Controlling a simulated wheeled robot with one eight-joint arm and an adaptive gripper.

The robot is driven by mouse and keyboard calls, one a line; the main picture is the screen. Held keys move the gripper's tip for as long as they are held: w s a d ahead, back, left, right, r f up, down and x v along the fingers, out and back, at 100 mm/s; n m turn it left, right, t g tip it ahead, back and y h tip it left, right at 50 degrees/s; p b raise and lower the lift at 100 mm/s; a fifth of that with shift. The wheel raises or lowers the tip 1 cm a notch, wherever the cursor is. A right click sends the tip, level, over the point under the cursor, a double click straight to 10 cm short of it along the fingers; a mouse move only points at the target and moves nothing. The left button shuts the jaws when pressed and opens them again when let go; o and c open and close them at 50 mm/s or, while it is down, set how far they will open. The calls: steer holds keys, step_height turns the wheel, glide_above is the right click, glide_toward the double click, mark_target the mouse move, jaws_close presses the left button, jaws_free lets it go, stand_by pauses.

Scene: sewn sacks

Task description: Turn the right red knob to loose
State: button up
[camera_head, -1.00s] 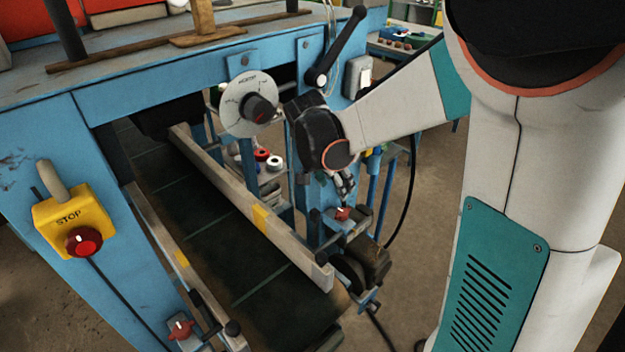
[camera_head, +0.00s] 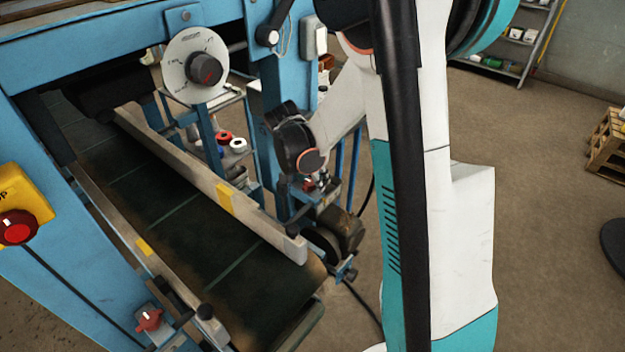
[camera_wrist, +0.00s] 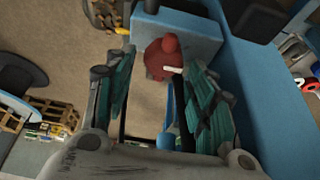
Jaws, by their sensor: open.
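The right red knob (camera_wrist: 160,62) shows in the wrist view with a pale pointer mark, mounted on a blue box (camera_wrist: 190,30). My gripper (camera_wrist: 152,72) is open, with one teal-and-grey finger on each side of the knob. I cannot tell whether the fingers touch it. The left red knob (camera_head: 148,319) sits on the conveyor's near side, away from my gripper.
The dark conveyor belt (camera_head: 150,220) runs between two rails. A blue frame post, a dial with a black knob (camera_head: 206,68) and a black lever (camera_head: 272,30) stand close to my arm. A red stop button (camera_head: 17,228) is at left.

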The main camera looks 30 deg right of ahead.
steer(key=shift+d+f, duration=0.1)
steer(key=shift+c, duration=0.2)
steer(key=c, duration=1)
steer(key=n, duration=0.2)
steer(key=n+t, duration=0.1)
steer(key=n, duration=0.1)
steer(key=shift+w+n+t+y, duration=0.15)
steer(key=shift+n+t+y, duration=0.15)
steer(key=shift+n+y, duration=0.1)
steer(key=n, duration=0.1)
steer(key=n+y, duration=0.1)
steer(key=n, duration=0.1)
steer(key=n+t, duration=0.1)
steer(key=shift+w+a+n+y, duration=0.15)
steer(key=shift+a+n+y, duration=0.15)
steer(key=n+y, duration=0.1)
steer(key=n, duration=0.3)
steer(key=shift+a+y, duration=0.2)
steer(key=shift+y, duration=0.2)
steer(key=shift+a+n+y+b, duration=0.15)
steer(key=shift+n+y, duration=0.25)
steer(key=shift+n, duration=0.75)
steer(key=shift+a+n+y+b, duration=0.15)
steer(key=shift+n+y, duration=0.25)
steer(key=shift+n, duration=0.75)
